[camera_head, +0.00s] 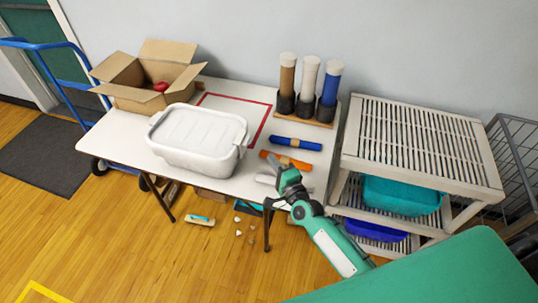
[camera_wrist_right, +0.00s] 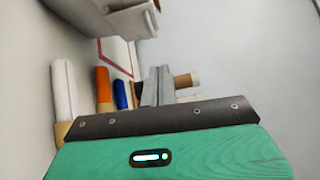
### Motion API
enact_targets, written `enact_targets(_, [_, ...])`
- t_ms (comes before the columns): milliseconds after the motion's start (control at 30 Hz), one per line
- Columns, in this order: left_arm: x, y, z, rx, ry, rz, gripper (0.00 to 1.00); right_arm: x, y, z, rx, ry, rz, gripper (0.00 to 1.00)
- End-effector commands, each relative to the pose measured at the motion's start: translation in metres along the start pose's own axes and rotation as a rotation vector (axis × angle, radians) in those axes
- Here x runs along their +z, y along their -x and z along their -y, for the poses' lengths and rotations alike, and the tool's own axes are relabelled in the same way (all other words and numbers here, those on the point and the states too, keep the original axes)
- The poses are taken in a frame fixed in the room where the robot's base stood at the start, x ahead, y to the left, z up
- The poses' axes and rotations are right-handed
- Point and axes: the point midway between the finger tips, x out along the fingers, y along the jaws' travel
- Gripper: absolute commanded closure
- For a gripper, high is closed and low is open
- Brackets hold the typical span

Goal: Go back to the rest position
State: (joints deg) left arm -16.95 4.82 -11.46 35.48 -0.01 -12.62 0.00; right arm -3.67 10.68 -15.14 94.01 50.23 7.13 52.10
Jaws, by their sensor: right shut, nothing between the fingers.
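My right gripper (camera_head: 275,168) is over the front right of the white table (camera_head: 220,187), with its arm coming in from the lower right. Its fingers (camera_wrist_right: 157,85) are shut with nothing between them. A white roll (camera_head: 265,179) lies partly hidden under the gripper. An orange roll (camera_head: 286,160) lies just beyond it, and a blue roll (camera_head: 297,144) farther back. In the right wrist view the white roll (camera_wrist_right: 64,90), orange roll (camera_wrist_right: 103,88) and blue roll (camera_wrist_right: 121,94) stand apart from the fingers. My left gripper is not in view.
A lidded white bin (camera_head: 198,137) and an open cardboard box (camera_head: 150,78) stand on the table. Three upright tubes (camera_head: 308,85) stand at its back right. A slatted shelf (camera_head: 420,150) with a teal bin (camera_head: 400,195) is to the right. Small scraps (camera_head: 239,232) lie on the floor.

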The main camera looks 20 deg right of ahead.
Motion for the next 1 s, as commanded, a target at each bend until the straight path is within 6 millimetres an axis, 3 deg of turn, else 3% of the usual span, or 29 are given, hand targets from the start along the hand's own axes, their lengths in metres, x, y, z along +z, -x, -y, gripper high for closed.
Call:
enact_targets(100, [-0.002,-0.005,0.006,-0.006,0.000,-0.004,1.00,0.000,0.020,-0.001,0.001,0.001,-0.001,1.00])
enact_targets(300, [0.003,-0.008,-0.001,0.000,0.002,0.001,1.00,0.000,0.038,0.001,0.000,0.000,-0.001,1.00])
enact_targets(667, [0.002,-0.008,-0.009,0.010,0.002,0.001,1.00,0.001,0.044,0.002,0.003,0.005,0.003,1.00])
enact_targets(867, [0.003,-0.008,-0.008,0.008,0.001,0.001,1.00,0.025,0.059,0.000,0.088,0.155,0.107,1.00])
enact_targets(1000, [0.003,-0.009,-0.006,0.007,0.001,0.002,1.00,0.053,0.088,-0.007,0.216,0.389,0.253,1.00])
